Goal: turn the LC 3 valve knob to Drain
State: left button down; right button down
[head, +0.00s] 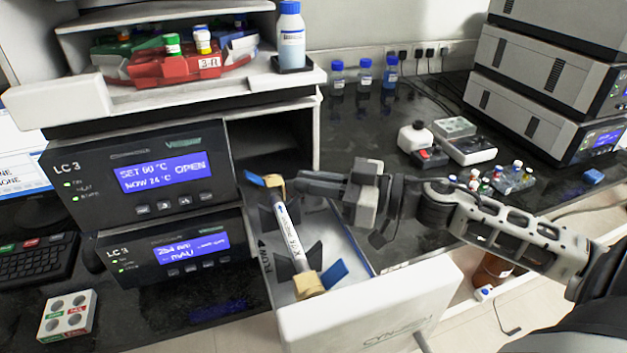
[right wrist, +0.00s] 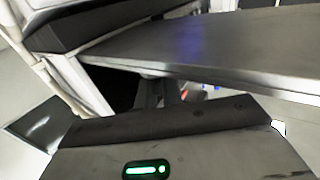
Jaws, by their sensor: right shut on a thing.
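Two stacked units carry the LC 3 label, the upper unit (head: 130,180) and the lower unit (head: 172,262). The upper screen reads SET 60 °C, NOW 24 °C, OPEN. I cannot pick out a knob or a Drain mark. A pale drawer (head: 370,312) stands open and holds a labelled column (head: 288,235) with yellow fittings and blue tabs at both ends. My right gripper (head: 284,184) is shut at the far yellow fitting (head: 275,187); its fingers partly cover it. In the right wrist view the held part is hard to make out. My left gripper is out of view.
A shelf with a red bin (head: 165,68) and a blue-capped bottle (head: 291,40) stands above the units. Small bottles (head: 365,74) line the back wall. A vial rack (head: 510,178) and a white device (head: 465,147) lie right. A four-hole block (head: 66,315) sits front left.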

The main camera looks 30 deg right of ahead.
jog(key=n+g+y+b, duration=0.1)
jog(key=n+g+y, duration=0.3)
jog(key=g, duration=0.1)
jog(key=shift+w+d+n+g+b, duration=0.1)
jog(key=shift+w+n+g+b, duration=0.05)
jog(key=shift+n+g+b, duration=0.2)
jog(key=shift+n+g+y+b, duration=0.6)
jog(key=shift+n+g, duration=0.25)
jog(key=shift+g, duration=0.4)
jog(key=n+g+b, duration=0.1)
jog(key=n+g, duration=0.1)
jog(key=g, duration=0.2)
jog(key=shift+y, duration=0.4)
jog(key=shift+n+g, duration=1.2)
jog(key=shift+g, duration=0.3)
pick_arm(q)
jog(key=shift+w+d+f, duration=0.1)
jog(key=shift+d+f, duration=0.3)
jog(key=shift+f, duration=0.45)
pick_arm(e)
jog(key=shift+g, duration=0.4)
jog(key=shift+n+g, duration=0.3)
jog(key=shift+n, duration=0.1)
jog(key=c, duration=1.5)
grip_release()
jog(key=shift+c, duration=0.2)
